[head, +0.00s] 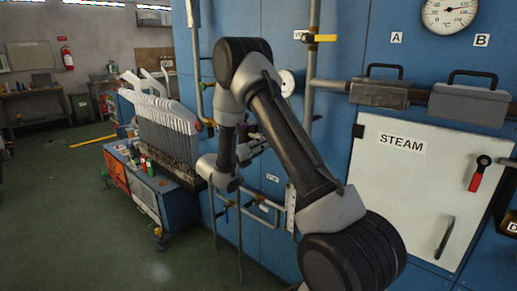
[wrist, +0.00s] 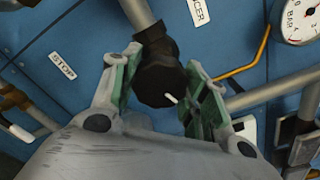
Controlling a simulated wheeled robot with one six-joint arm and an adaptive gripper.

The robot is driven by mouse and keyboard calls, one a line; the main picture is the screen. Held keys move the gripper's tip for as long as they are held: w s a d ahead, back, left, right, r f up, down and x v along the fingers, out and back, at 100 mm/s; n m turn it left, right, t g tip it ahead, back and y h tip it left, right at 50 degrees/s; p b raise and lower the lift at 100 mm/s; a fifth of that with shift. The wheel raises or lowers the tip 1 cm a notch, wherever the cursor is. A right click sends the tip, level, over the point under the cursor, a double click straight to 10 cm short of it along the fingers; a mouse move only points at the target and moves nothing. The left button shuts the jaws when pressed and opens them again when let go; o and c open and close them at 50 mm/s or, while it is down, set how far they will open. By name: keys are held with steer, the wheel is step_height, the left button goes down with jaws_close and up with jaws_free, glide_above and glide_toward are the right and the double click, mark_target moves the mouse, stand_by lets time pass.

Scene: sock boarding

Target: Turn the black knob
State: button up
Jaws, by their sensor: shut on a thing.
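The black knob (wrist: 160,82) is in the middle of the wrist view, at the end of a grey pipe on the blue panel. My gripper (wrist: 164,68) is shut on it, with one green-lined finger on each side of the knob. A small white pointer stands out at the knob's lower right. In the head view my arm reaches to the blue panel, and the knob and fingertips are hidden or too small to make out.
A pressure gauge (wrist: 300,18) is at the upper right of the wrist view, near a bent yellow rod (wrist: 248,62). In the head view, a white STEAM door (head: 395,190) with a red-handled lever (head: 477,178) is on the right. Open floor (head: 70,220) lies left.

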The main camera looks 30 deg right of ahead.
stand_by(0.3)
steer(key=o, duration=1)
steer(key=shift+a, duration=0.1)
steer(key=v, duration=1.2)
